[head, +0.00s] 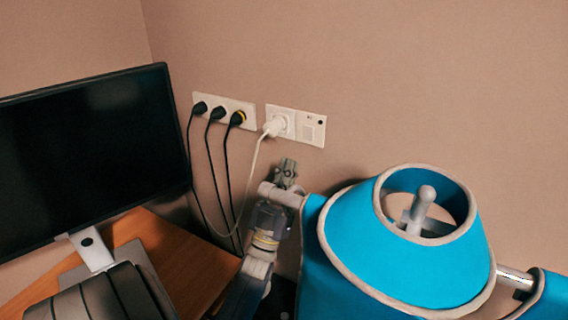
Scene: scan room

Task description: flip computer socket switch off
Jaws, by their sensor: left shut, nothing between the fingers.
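A white socket plate (303,113) is on the wall in the middle of the head view. A white plug (274,126) with a pale cable sits in its left part. Its right part holds a small switch panel (313,130) with a dark dot at the upper right; the switch position is too small to tell. My left gripper (287,168) is below this plate, pointing up toward it, shut and empty. It appears apart from the switch. My right gripper is not in view.
Left of it, a second white socket strip (228,103) holds black plugs with hanging black cables (210,160). A black monitor (90,150) on a stand is on a wooden desk (190,262) at the left. The wall (420,90) above and right of the sockets is bare.

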